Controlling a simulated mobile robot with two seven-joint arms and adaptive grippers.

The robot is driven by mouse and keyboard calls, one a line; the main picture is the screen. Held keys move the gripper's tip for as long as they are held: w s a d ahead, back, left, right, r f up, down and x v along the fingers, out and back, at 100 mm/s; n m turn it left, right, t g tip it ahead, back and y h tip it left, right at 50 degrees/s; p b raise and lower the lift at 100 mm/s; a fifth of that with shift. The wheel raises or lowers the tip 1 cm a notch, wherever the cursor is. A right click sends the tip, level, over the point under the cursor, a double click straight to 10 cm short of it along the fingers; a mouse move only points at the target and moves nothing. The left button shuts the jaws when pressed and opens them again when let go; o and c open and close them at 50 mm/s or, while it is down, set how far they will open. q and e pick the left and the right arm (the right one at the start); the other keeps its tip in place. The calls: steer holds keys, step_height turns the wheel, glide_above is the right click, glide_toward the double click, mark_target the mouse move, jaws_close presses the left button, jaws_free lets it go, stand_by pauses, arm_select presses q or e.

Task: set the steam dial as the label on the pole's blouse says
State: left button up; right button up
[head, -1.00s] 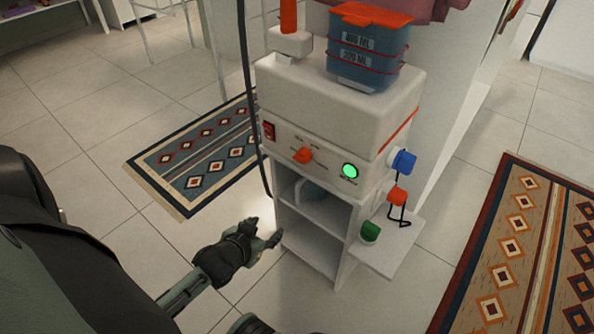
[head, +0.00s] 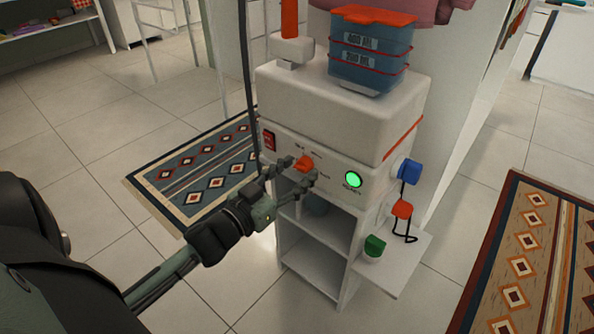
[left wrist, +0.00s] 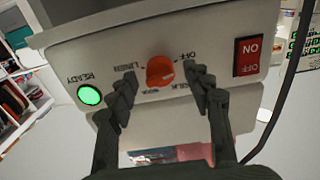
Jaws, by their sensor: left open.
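The orange steam dial (head: 305,163) sits on the front panel of the white steamer (head: 335,112). It also shows in the left wrist view (left wrist: 160,71), upside down, with the words OFF and LINEN readable around it and other words too blurred or covered. My left gripper (head: 299,176) is open, with one finger on each side of the dial; I cannot tell whether the fingers touch it. The pole's blouse and its label cannot be made out; pink cloth (head: 425,14) shows at the top edge of the head view. My right gripper is not in view.
A green READY light (head: 353,180) glows right of the dial, and a red switch (head: 269,140) is at its left. A blue tank (head: 368,55) stands on top. A side shelf (head: 400,262) holds a green-capped item. A dark hose hangs at the left.

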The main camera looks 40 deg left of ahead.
arm_select(q)
steer(key=shift+w, duration=0.35)
